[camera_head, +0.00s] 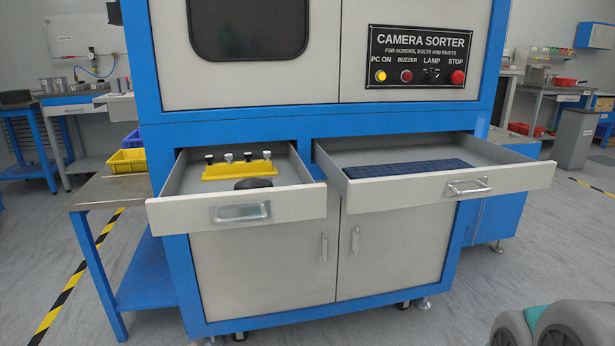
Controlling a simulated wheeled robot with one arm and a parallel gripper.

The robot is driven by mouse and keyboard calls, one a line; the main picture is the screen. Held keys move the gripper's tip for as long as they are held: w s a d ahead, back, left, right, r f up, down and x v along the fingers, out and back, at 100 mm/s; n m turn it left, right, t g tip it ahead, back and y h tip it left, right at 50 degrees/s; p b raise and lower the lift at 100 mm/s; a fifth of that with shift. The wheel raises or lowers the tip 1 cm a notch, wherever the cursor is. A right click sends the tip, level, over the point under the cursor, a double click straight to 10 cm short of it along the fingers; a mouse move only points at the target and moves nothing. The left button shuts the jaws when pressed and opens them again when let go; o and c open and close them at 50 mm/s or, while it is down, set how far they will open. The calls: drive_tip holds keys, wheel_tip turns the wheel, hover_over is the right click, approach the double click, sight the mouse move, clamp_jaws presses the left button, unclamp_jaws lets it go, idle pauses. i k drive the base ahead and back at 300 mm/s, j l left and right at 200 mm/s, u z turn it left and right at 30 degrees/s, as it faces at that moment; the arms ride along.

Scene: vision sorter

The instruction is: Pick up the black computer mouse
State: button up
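A dark rounded object that looks like the black computer mouse (253,183) lies in the open left drawer (238,210), close behind its front panel. The panel hides its lower part. A yellow holder (237,170) with several small black and silver-topped pieces stands just behind it in the same drawer. My gripper is not in view. Grey and teal rounded parts at the bottom right corner appear to be part of my arm, well apart from the mouse.
The open right drawer (450,190) holds a dark blue flat grid-like piece (407,168). Both drawers jut out from the blue and grey sorter cabinet (260,268). A side table (110,190) with a yellow bin (127,161) stands at left. The floor in front is clear.

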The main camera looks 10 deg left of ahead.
sight(249, 183)
drive_tip(key=j+z, duration=0.2)
drive_tip(key=j, duration=0.8)
drive_tip(key=j+z, duration=0.2)
drive_tip(key=j, duration=0.8)
drive_tip(key=k+j+z, duration=0.15)
drive_tip(key=j, duration=0.8)
drive_tip(key=i+j, duration=0.05)
